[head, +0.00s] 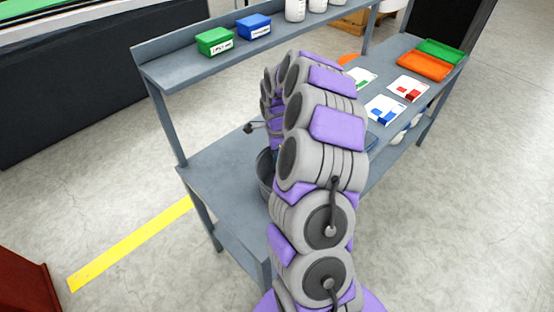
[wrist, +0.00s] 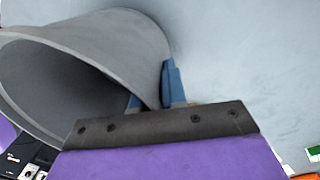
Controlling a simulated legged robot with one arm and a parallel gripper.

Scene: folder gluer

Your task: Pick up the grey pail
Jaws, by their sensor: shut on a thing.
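The grey pail (wrist: 112,34) fills the upper left of the wrist view, its open mouth facing the lower left. My gripper (wrist: 153,92) has its blue fingers on either side of the pail's wall near the rim and is shut on it. In the head view only a sliver of the pail (head: 264,172) shows at the left edge of my arm, over the grey bench (head: 220,181). My arm hides most of the pail and the gripper there. I cannot tell whether the pail's base touches the bench.
A raised shelf (head: 185,72) along the back of the bench holds a green box (head: 214,41), a blue box (head: 254,26) and white containers. Cards (head: 384,110) and green and orange trays (head: 425,66) lie at the right. The bench's left part is mostly clear.

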